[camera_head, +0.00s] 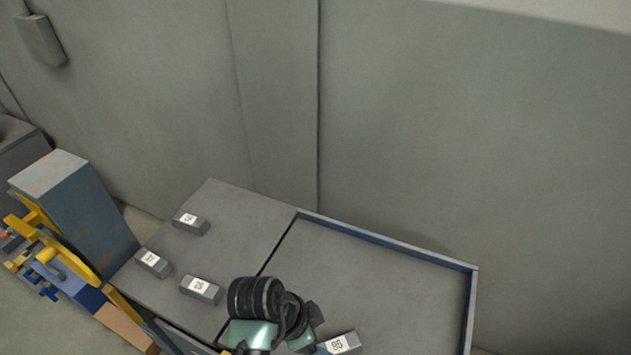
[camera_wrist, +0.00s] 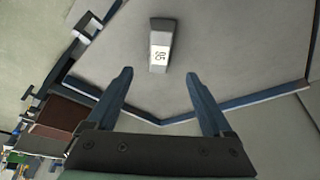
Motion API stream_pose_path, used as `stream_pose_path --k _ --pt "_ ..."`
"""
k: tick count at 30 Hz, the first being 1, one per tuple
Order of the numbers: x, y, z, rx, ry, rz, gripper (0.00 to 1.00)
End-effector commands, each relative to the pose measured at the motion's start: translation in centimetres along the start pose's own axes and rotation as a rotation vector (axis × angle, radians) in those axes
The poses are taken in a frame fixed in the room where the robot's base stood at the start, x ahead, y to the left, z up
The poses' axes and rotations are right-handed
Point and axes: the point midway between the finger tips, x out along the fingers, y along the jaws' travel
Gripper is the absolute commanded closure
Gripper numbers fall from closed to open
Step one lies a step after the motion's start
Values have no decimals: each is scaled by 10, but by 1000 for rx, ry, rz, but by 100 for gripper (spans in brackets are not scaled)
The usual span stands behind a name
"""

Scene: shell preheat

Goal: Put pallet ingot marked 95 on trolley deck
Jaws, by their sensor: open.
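The ingot marked 95 (camera_head: 354,338) is a small dark grey block with a white label. It lies on a grey surface with a raised blue rim (camera_head: 388,245), which looks like the trolley deck, near the bottom of the head view. In the wrist view the ingot (camera_wrist: 160,28) lies beyond my fingertips with its 95 label facing up. My gripper (camera_wrist: 158,74) is open and empty, its two blue fingers apart and clear of the ingot. In the head view my arm hides part of the surface beside the ingot.
Three other labelled grey ingots lie on the plain surface at left: one at the back (camera_head: 191,223), one at the left edge (camera_head: 153,263) and one nearer my arm (camera_head: 201,290). Most of the rimmed surface is bare. A blue machine with yellow handles (camera_head: 75,205) stands left.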

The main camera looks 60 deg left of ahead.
Motion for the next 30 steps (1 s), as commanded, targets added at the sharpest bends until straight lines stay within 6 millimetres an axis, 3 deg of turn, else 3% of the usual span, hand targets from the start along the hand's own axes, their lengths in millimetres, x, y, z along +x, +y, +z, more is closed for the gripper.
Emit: stream_pose_path --k 4,12,14,16,19,23,24,26,30 --pt "-14 0 0 1 1 -1 15" --pt "-16 0 -1 0 1 -1 15" --pt "-18 -2 -6 3 7 -14 15" --pt "-24 -10 -24 10 31 -60 15" --pt "-45 -27 -77 22 114 -188 15" --pt "-101 -37 -181 32 337 -390 15" --pt "-123 -34 -213 32 423 -441 15" --pt "-159 -24 -258 29 561 -503 15" --pt "-253 20 -344 18 913 -576 15"
